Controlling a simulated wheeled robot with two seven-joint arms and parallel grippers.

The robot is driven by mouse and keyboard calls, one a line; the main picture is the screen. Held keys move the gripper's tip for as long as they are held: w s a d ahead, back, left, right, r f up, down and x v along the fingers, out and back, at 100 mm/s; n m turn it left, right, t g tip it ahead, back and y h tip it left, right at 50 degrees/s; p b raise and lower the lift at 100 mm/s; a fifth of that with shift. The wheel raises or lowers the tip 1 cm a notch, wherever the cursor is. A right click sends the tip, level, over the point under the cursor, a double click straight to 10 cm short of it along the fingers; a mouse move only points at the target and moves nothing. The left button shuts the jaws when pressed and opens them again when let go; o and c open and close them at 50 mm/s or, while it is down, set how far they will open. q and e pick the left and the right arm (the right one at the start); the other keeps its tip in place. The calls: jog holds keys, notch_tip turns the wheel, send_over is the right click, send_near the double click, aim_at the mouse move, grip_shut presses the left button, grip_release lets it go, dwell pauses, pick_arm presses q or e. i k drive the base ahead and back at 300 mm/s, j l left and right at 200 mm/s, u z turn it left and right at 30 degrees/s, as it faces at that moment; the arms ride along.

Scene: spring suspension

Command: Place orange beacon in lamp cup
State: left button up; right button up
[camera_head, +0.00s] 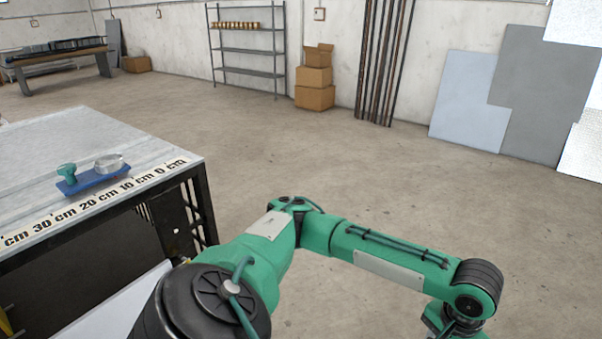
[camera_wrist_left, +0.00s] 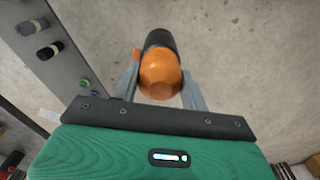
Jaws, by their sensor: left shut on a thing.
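The orange beacon (camera_wrist_left: 160,76) is between the two grey fingers of my left gripper (camera_wrist_left: 162,66) in the left wrist view. It has a rounded orange end toward the camera and a black part at its far end. My left gripper is shut on it, with bare floor behind. In the head view, a blue tray (camera_head: 92,183) on the table carries a round clear cup-like piece (camera_head: 109,163) and a small green piece (camera_head: 67,172). I cannot tell whether the clear piece is the lamp cup. Neither gripper shows in the head view.
The table (camera_head: 120,140) stands at the left, with a centimetre scale (camera_head: 85,203) along its front edge. A grey panel with knobs and buttons (camera_wrist_left: 55,45) is left of the gripper in the wrist view. The floor (camera_head: 330,150) is open. Shelves (camera_head: 248,50) and boxes (camera_head: 314,78) stand far back.

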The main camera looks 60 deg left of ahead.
aim_at(110, 166)
jog(key=u, duration=1.55)
jog(key=k+j, duration=0.05)
jog(key=j, duration=0.05)
